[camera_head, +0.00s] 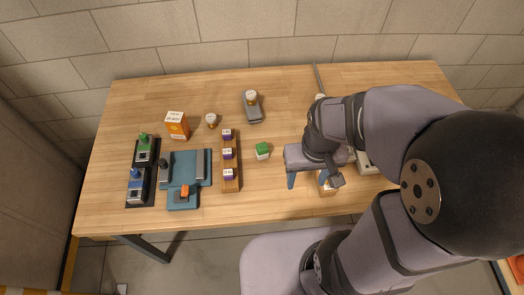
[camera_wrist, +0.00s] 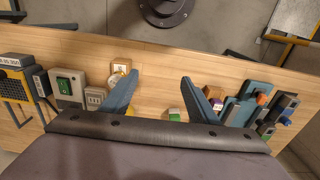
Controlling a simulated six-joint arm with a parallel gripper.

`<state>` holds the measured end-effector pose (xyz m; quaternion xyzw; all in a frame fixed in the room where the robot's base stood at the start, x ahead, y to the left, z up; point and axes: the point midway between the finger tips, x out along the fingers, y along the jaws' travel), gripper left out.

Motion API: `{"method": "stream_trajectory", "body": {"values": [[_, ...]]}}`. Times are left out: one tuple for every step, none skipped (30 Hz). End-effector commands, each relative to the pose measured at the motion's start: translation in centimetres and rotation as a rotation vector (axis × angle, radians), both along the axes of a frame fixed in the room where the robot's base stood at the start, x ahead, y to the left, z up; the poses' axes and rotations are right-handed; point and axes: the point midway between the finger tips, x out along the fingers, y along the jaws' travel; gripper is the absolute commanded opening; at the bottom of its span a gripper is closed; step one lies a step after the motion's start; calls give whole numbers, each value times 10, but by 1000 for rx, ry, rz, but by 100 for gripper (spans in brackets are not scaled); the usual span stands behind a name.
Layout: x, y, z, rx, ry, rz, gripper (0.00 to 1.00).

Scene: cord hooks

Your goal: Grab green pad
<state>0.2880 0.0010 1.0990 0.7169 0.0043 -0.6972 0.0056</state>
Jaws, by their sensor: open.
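The green pad (camera_head: 263,148) is the green top of a small white block. The block stands on the table right of a wooden strip with purple-and-white blocks. It also shows small in the wrist view (camera_wrist: 174,113), partly cut off by the gripper body. My gripper (camera_head: 309,183) is to the right of the green pad and nearer the table's front edge, apart from it. Its two blue fingers are spread wide with nothing between them. In the wrist view my gripper (camera_wrist: 160,78) shows bare table between the fingertips.
The wooden strip (camera_head: 231,172) stands just left of the green pad. A teal fixture (camera_head: 200,155) and a black tray (camera_head: 151,190) are farther left. A grey stand (camera_head: 254,110) is behind. A wooden block (camera_head: 327,188) is by my right finger. Table in front of the pad is clear.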

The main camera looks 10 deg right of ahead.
Motion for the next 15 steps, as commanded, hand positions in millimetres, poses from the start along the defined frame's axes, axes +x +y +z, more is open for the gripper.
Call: {"method": "stream_trajectory", "body": {"values": [[6, 1, -8, -1, -17, 8, 55], [11, 1, -13, -1, -32, 13, 55], [18, 2, -20, -2, -57, 21, 55], [25, 3, -26, -3, -79, 28, 55], [33, 4, -33, -3, -104, 36, 55], [44, 6, -42, -3, -140, 47, 55], [52, 7, -49, -3, -171, 57, 55], [62, 9, -56, -3, -203, 67, 55], [74, 12, -66, -3, -247, 83, 55], [83, 14, -73, -3, -283, 95, 55], [93, 16, -80, -2, -318, 107, 55], [105, 20, -88, 0, -366, 122, 55], [113, 22, -94, 1, -402, 133, 55], [122, 26, -100, 2, -438, 145, 55], [132, 30, -107, 4, -486, 160, 55]]}}
